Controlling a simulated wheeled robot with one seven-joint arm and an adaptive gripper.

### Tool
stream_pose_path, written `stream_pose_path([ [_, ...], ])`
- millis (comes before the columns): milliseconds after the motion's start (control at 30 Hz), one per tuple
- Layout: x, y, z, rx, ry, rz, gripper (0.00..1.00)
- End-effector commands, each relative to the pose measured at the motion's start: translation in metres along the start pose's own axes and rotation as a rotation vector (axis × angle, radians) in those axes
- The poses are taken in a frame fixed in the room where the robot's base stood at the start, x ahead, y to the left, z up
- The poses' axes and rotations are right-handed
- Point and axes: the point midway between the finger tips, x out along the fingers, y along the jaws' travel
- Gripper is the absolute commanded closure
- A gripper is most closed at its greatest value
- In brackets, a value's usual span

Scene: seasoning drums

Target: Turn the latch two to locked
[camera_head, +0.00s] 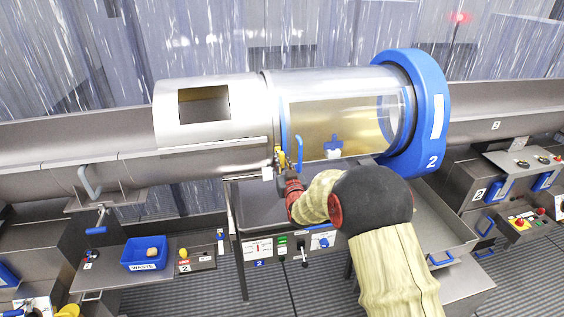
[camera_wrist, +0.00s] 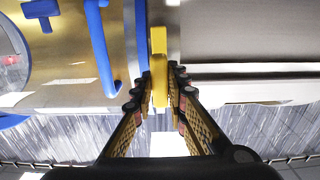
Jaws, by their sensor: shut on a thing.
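The drum marked 2 has a steel section (camera_head: 205,130), a clear section (camera_head: 335,115) and a blue end ring (camera_head: 432,110). A yellow latch (camera_head: 281,158) sits at the seam between the steel and clear sections, at the lower front. My gripper (camera_head: 289,172) reaches up to it from below and right. In the wrist view the yellow latch (camera_wrist: 159,55) stands as an upright bar between the fingertips of my gripper (camera_wrist: 159,85), which are shut on it.
A blue curved handle (camera_head: 299,153) is close right of the latch; in the wrist view this handle (camera_wrist: 101,45) lies left of the fingers. Below are a steel tray (camera_head: 262,207) and a control panel (camera_head: 290,248). A blue waste bin (camera_head: 146,254) stands lower left.

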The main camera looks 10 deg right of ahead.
Motion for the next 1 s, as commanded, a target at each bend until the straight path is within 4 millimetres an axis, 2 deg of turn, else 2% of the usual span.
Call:
stream_pose_path([
  [367,0.0002,-0.0005,0.0048,-0.168,0.003,0.0,1.0],
  [1000,0.0002,-0.0018,0.0058,-0.766,0.002,0.0,1.0],
])
